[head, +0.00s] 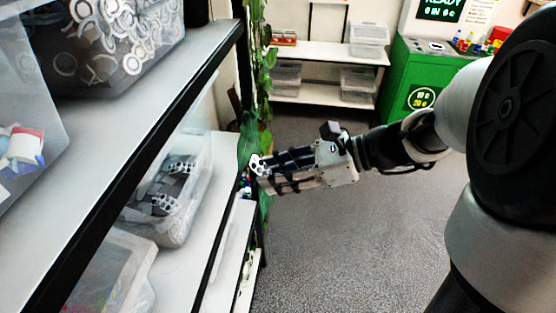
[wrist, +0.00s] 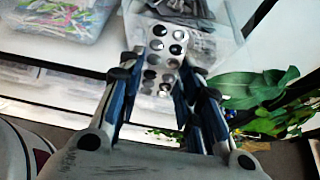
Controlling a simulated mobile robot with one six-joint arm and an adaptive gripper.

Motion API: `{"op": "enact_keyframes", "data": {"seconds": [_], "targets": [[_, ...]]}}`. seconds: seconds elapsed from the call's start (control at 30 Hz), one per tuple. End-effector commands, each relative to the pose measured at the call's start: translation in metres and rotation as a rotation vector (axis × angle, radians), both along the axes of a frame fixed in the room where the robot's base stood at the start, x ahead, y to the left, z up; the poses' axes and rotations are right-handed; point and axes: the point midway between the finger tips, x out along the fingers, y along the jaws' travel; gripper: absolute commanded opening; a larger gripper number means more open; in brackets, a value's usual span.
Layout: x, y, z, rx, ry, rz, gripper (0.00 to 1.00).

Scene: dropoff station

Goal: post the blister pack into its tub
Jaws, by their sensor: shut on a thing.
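The blister pack (head: 256,164) is a silvery-white strip with dark round pockets; it also shows in the wrist view (wrist: 166,52). My gripper (head: 264,174) is shut on it, and the pack sticks out beyond the fingertips (wrist: 165,78). A clear tub (head: 197,197) holding similar grey packs with dark round spots stands on the middle shelf, left of my gripper in the head view. It shows at the top of the wrist view (wrist: 222,38), beyond the pack. The pack appears outside the tub. The gap between them is hard to judge.
A shelf edge (head: 130,160) runs above the tub. Other clear tubs stand on the upper shelf (head: 125,75) and nearer me (head: 110,265). A leafy plant (head: 262,120) hangs beside the shelf post, close to my gripper. Open floor (head: 350,240) lies to the right.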

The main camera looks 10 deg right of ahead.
Motion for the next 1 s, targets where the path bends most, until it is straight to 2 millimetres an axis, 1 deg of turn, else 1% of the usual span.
{"op": "enact_keyframes", "data": {"seconds": [0.07, 0.27, 1.0], "targets": [[0.001, 0.002, 0.004, 0.004, -0.002, -0.004, 0.26], [0.007, 0.02, 0.001, 0.004, -0.002, -0.002, 0.26], [0.041, 0.117, -0.007, 0.003, -0.001, -0.001, 0.26]]}}
